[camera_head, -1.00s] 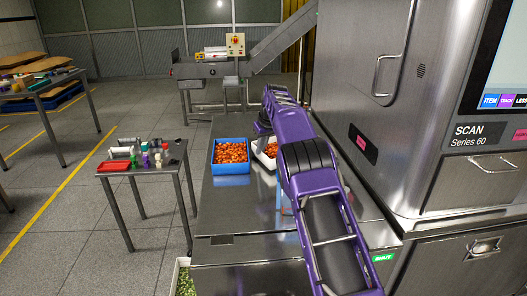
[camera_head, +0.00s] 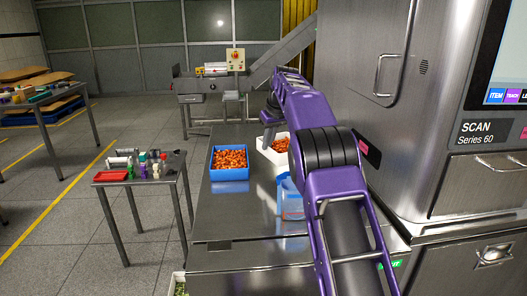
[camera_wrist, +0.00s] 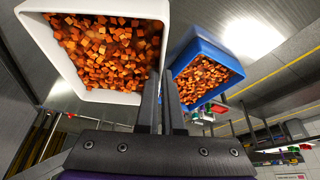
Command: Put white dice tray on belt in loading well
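The white dice tray (camera_head: 259,153), full of orange dice, is at the far part of the steel counter, partly hidden behind my arm. In the wrist view the white tray (camera_wrist: 95,96) fills the upper left. My gripper (camera_head: 267,143) is at its left side in the head view. In the wrist view its two fingers (camera_wrist: 162,78) are close together at the tray's right wall, with the wall seemingly between them. The tray seems slightly raised, but its underside is hidden. I cannot make out the loading well or its belt for certain.
A blue tray (camera_head: 229,174) of orange dice stands left of the white one. A clear blue bin (camera_head: 288,203) is nearer, beside my arm. The scanner cabinet (camera_head: 425,170) bounds the right. A side table (camera_head: 135,179) holds small items. A conveyor machine (camera_head: 205,84) stands behind.

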